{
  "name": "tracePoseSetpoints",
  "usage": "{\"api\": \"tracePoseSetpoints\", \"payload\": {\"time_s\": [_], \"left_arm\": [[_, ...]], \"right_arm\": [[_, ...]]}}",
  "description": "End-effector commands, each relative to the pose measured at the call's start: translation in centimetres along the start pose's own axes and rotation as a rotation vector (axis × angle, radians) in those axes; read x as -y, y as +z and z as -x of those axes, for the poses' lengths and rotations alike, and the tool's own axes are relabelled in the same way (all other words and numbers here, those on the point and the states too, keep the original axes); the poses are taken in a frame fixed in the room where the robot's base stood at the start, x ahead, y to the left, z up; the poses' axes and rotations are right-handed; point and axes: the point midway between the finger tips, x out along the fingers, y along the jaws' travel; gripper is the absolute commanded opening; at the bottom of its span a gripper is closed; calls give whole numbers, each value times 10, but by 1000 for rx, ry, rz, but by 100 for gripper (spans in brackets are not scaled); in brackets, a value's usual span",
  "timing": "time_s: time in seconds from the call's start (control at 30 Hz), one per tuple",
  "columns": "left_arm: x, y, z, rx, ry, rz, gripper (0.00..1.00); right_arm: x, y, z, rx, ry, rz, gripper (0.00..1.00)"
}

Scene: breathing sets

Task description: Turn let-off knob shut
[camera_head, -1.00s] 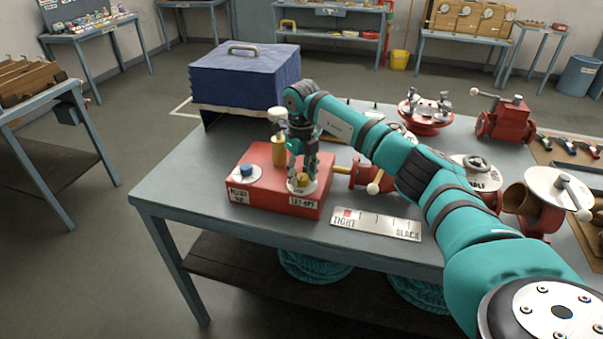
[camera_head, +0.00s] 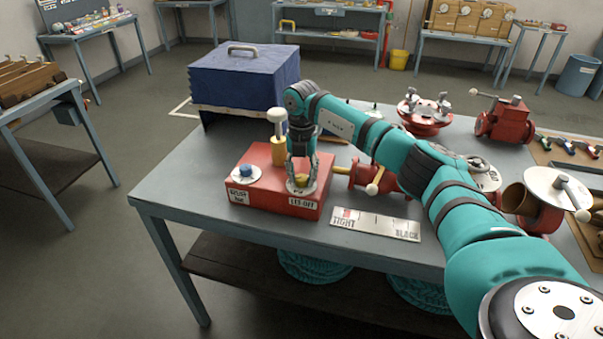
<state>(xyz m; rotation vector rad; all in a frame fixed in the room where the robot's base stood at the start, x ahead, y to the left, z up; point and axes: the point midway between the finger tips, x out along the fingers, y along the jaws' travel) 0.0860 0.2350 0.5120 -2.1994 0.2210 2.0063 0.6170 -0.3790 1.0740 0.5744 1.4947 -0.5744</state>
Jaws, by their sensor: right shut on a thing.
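The let-off knob (camera_head: 301,181) is a small brass-coloured knob on a pale round plate, on top of a red box (camera_head: 262,198) at the table's front left. A label reading LET-OFF is on the box front below it. My right gripper (camera_head: 301,178) points down over the plate and is shut on the knob, its fingers hiding part of it. A blue knob (camera_head: 246,170) on its own pale plate sits on the box's left side. A brass post with a pale top (camera_head: 278,124) stands at the back of the box. My left gripper is not in view.
A metal strip marked TIGHT and SLACK (camera_head: 376,224) lies right of the box. A red valve fitting (camera_head: 372,178) is close on the right. A blue covered case (camera_head: 245,78) stands behind. Bare table (camera_head: 180,185) lies left of the box.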

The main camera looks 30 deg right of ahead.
Motion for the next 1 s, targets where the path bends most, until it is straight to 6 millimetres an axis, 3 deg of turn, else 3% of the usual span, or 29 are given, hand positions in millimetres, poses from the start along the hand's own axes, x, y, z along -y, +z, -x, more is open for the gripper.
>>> {"api": "tracePoseSetpoints", "payload": {"time_s": [0.6,1.0], "left_arm": [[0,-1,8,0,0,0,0],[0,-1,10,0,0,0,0]], "right_arm": [[1,1,2,3,3,-543,2],[2,1,2,4,4,-713,2]]}}
